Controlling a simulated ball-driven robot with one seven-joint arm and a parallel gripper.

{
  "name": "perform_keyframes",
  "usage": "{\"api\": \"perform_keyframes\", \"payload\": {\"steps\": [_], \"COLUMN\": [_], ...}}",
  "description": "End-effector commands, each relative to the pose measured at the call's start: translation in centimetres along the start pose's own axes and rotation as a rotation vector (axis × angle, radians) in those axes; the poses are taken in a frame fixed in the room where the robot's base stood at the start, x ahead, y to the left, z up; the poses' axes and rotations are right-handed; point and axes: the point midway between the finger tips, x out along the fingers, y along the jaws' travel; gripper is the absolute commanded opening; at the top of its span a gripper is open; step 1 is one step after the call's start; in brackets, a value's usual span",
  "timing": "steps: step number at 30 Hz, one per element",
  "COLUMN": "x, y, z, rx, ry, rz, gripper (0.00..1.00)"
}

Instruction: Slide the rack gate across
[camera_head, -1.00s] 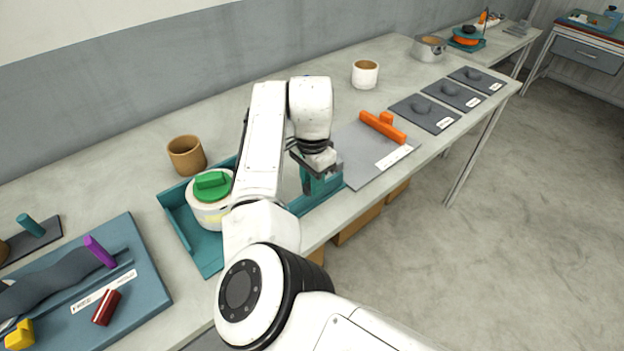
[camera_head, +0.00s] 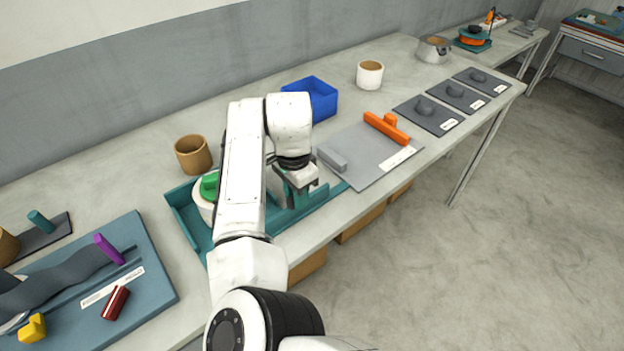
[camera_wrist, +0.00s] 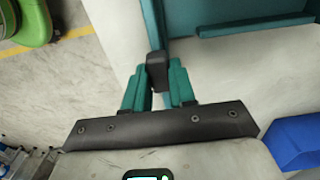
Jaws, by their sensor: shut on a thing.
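The teal rack (camera_head: 195,228) lies along the front of the bench, and its right end shows past my gripper. A white jar with a green lid (camera_head: 209,186) stands in its left part, partly hidden by my arm. My gripper (camera_head: 296,198) is at the right part of the rack, fingers pointing down. In the wrist view, its teal fingers (camera_wrist: 158,84) are shut on a small dark handle (camera_wrist: 158,66) at the end of a teal bar (camera_wrist: 151,22), which looks like the rack gate. The handle is hidden in the head view.
A tan cup (camera_head: 193,157) stands behind the rack and a blue bin (camera_head: 318,97) behind my gripper. A grey board (camera_head: 372,165) with an orange handle (camera_head: 387,128) lies just right of the rack. A blue panel (camera_head: 140,255) with levers is at the left.

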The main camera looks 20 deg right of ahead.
Motion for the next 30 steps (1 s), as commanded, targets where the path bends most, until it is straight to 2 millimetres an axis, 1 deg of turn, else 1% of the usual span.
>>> {"api": "perform_keyframes", "payload": {"steps": [1,6,9,12,15,21,30], "x": [-0.3,-0.2,-0.1,-0.1,-0.1,0.0,0.0], "y": [0.0,0.0,0.1,0.0,0.0,0.0,0.0], "z": [1.6,6.1,8.4,10.2,11.5,12.7,12.9], "rx": [-0.007,-0.007,-0.007,-0.005,-0.004,-0.001,-0.002], "ry": [0.002,0.002,0.002,0.0,0.001,0.0,-0.002], "rz": [0.002,0.0,0.001,0.0,0.001,0.0,0.001], "gripper": [0.0,0.0,0.0,0.0,0.0,0.0,0.0]}}
